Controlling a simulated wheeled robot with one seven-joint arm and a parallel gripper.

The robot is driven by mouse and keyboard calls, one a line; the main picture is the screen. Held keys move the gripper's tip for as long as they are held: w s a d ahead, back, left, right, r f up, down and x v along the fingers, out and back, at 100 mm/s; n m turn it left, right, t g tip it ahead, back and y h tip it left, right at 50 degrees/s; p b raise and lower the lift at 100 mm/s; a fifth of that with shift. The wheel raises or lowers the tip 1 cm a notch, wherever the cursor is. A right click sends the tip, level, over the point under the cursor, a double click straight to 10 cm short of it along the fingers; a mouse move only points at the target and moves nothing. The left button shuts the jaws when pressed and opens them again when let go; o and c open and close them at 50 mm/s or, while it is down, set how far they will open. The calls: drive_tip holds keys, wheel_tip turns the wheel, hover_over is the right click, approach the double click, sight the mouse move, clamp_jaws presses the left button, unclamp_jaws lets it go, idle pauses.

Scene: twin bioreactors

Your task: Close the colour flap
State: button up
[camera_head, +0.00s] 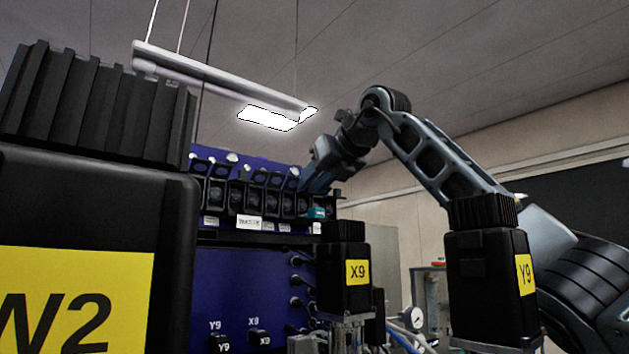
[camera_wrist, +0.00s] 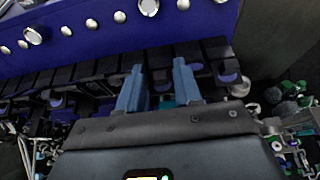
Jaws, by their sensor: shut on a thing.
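A row of black flap modules (camera_head: 245,190) runs along the blue cabinet in the head view. A teal piece (camera_head: 316,213) shows at the row's right end, and I take it to mark the colour flap. My gripper (camera_head: 306,184) reaches down to this right end, just above the teal piece. In the wrist view my gripper (camera_wrist: 158,76) has its two blue-grey fingers apart, around a dark flap part, with the teal piece (camera_wrist: 167,101) showing between them. The fingers hide much of the flap, so its exact angle cannot be told.
A large black block marked W2 (camera_head: 75,300) fills the left foreground. A lamp (camera_head: 220,80) hangs above. Tubing and fittings (camera_wrist: 295,140) lie at the wrist view's right.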

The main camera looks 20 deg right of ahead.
drive_tip(key=shift+s+f+t+b, duration=0.1)
drive_tip(key=shift+f+t+b, duration=0.4)
drive_tip(key=shift+b, duration=1.05)
drive_tip(key=t+b, duration=0.1)
drive_tip(key=b, duration=0.3)
drive_tip(key=shift+s+d+f+t+y, duration=0.1)
drive_tip(key=shift+s+f+t+y, duration=0.05)
drive_tip(key=shift+f+t+y, duration=0.2)
drive_tip(key=t+b, duration=0.1)
drive_tip(key=b, duration=0.2)
drive_tip(key=shift+f+t+y+b, duration=0.15)
drive_tip(key=shift+t+y+b, duration=0.2)
drive_tip(key=shift+b, duration=0.05)
drive_tip(key=shift+s+t+b, duration=0.1)
drive_tip(key=shift+t+b, duration=0.3)
drive_tip(key=shift+b, duration=0.6)
drive_tip(key=o, duration=0.7)
drive_tip(key=shift+b+v, duration=1.4)
drive_tip(key=shift+v, duration=2.5)
